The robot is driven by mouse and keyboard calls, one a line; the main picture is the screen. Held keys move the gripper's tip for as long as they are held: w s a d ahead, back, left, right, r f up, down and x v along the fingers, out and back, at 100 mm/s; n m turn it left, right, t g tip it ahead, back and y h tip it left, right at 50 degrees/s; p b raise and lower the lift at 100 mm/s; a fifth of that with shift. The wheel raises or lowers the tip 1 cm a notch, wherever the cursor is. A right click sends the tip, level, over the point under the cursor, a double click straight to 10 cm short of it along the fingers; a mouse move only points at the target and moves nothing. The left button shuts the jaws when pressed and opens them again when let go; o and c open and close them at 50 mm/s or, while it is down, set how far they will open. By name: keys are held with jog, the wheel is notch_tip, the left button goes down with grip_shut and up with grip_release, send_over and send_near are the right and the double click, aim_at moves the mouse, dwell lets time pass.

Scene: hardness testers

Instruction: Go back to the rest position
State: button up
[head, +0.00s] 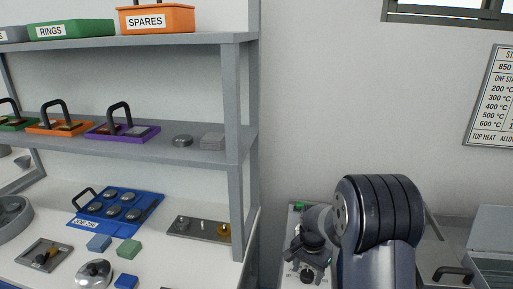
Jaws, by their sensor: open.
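My arm rises at the lower right, its large dark joint in front of the wall. My gripper (311,260) shows small beyond it, pointing down and away over a grey machine. Its jaws are open and I see nothing held between them. My arm hides part of the gripper and of the machine.
The grey machine (296,220) has a green button. Left is a shelf unit (243,180) with bins and handled trays. On the white bench (50,218) are a blue tray (152,207) of discs, a grey plate (185,228) and small blocks. A grey box (492,240) stands right.

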jog(key=n, duration=0.8)
jog(key=shift+r, duration=1.15)
